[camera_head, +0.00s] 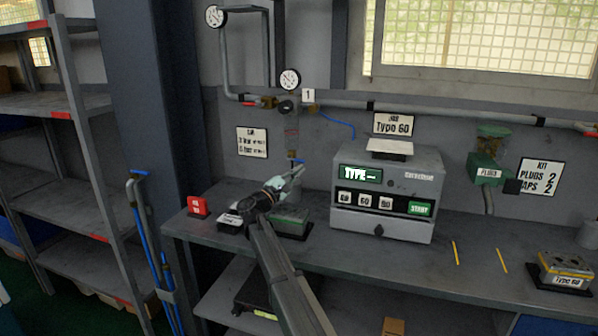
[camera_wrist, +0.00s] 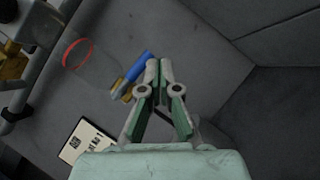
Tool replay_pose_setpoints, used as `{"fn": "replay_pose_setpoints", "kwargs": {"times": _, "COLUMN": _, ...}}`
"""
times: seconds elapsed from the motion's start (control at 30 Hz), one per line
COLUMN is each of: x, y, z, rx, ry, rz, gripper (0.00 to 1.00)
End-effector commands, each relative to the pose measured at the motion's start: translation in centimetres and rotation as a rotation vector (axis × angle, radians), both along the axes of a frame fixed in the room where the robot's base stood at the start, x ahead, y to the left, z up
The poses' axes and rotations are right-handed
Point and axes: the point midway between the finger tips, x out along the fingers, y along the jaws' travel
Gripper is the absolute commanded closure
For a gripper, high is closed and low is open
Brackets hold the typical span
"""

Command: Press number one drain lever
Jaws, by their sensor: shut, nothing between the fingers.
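A blue drain lever (camera_head: 297,161) shows in the head view below the clear bowl (camera_head: 292,140) of the wall unit, under the plate marked 1 (camera_head: 308,95). In the wrist view the blue lever (camera_wrist: 138,67) points up and right from a brass fitting (camera_wrist: 118,88) at the bowl's end. My gripper (camera_head: 298,171) is shut and empty, just below the lever in the head view. In the wrist view its closed fingertips (camera_wrist: 158,64) are just right of the lever's tip. I cannot tell whether they touch it.
The Type 60 machine (camera_head: 385,190) stands on the bench right of my gripper. A green-grey block (camera_head: 292,222) and a red tag (camera_head: 198,206) lie on the bench. A pressure gauge (camera_head: 290,79) and pipe (camera_head: 340,107) are above. A sign (camera_wrist: 88,142) hangs on the wall.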

Motion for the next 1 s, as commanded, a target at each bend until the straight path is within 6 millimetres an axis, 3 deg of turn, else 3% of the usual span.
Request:
{"fn": "replay_pose_setpoints", "kwargs": {"times": 0.17, "x": -2.1, "y": 1.7, "z": -0.9, "rx": -0.001, "ry": 0.000, "rz": 0.001, "gripper": 1.00}}
{"fn": "replay_pose_setpoints", "kwargs": {"times": 0.6, "x": -8.8, "y": 7.6, "z": -0.8, "rx": -0.001, "ry": 0.000, "rz": 0.001, "gripper": 1.00}}
{"fn": "replay_pose_setpoints", "kwargs": {"times": 1.0, "x": -10.7, "y": 9.3, "z": -0.7, "rx": 0.000, "ry": 0.000, "rz": 0.000, "gripper": 1.00}}
